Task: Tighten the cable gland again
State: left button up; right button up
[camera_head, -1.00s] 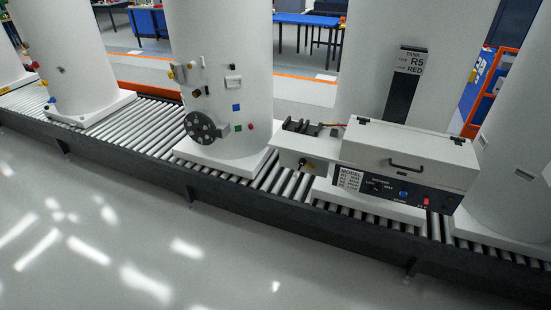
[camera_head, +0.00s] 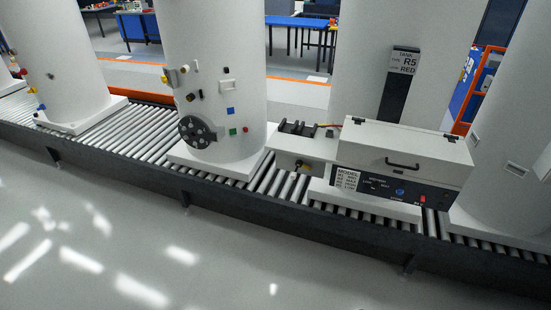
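A small dark and brass fitting (camera_head: 299,164) sticks out of the front of a white side box (camera_head: 312,147); it may be the cable gland, but it is too small to tell. The side box joins the left of a white control case (camera_head: 405,141) with a closed lid, a black handle and a dark front panel with blue and red buttons. The case stands in front of a tank (camera_head: 347,60) labelled "R5 RED". A short red and yellow cable (camera_head: 328,125) shows near the case's top left corner. Neither of my grippers is in view.
A roller conveyor (camera_head: 140,140) with a dark front rail (camera_head: 230,210) crosses the view. Another white tank (camera_head: 215,60) carries a dark disc (camera_head: 197,132) and coloured fittings. Bare grey floor (camera_head: 120,250) lies in front. Blue tables (camera_head: 300,22) stand far behind.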

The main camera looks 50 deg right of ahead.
aim_at(298, 162)
jog(key=i, duration=1)
jog(key=k, duration=1.05)
jog(key=z, duration=1.8)
jog(key=i, duration=0.5)
jog(key=z, duration=0.05)
